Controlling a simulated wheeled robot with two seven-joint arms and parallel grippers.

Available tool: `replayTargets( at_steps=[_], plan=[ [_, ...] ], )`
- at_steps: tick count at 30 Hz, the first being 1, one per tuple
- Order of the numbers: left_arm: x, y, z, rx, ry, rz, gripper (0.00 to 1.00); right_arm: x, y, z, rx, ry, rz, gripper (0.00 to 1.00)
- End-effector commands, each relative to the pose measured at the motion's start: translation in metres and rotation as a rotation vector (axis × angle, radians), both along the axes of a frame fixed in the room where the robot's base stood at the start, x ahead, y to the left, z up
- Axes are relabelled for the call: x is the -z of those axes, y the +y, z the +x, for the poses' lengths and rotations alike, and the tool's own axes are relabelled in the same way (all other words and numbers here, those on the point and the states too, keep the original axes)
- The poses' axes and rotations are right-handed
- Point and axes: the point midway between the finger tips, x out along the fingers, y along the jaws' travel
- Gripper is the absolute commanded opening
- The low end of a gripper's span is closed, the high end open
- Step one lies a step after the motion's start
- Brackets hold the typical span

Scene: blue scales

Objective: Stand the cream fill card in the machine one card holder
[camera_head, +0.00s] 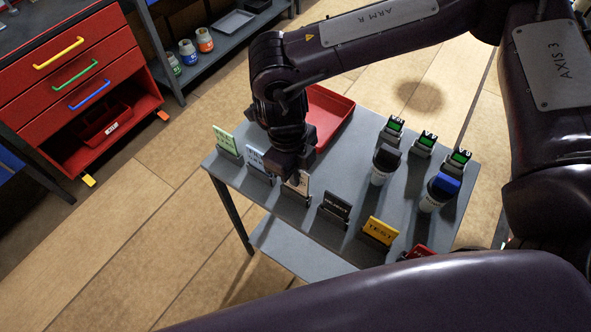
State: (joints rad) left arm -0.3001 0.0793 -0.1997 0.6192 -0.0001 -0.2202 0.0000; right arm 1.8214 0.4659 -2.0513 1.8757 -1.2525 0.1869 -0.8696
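The cream fill card (298,185) stands upright in the row along the table's front edge, between the pale blue card and the black card. My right gripper (295,176) points down right at its top, and the gripper's body covers part of the card. The fingers are too dark and small to tell whether they are closed on it. My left gripper is not in view. Three small devices with green displays (426,141) stand at the table's right back. I cannot tell which part is the machine one card holder.
Other cards stand in the row: green (226,140), pale blue (256,160), black (337,206), yellow (380,231) and red (420,252). A red tray (335,105) lies behind my gripper.

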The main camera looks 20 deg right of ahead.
Motion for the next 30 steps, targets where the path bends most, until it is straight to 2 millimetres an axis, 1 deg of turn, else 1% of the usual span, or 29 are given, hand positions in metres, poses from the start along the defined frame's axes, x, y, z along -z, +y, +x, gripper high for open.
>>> replayTargets(
  at_steps=[13,30],
  plan=[
    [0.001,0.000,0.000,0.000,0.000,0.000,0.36,0.001,0.000,0.000,0.000,0.000,0.000,0.00],
    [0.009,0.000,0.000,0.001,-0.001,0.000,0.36,0.013,0.000,0.000,0.000,0.001,0.001,0.00]
  ],
)
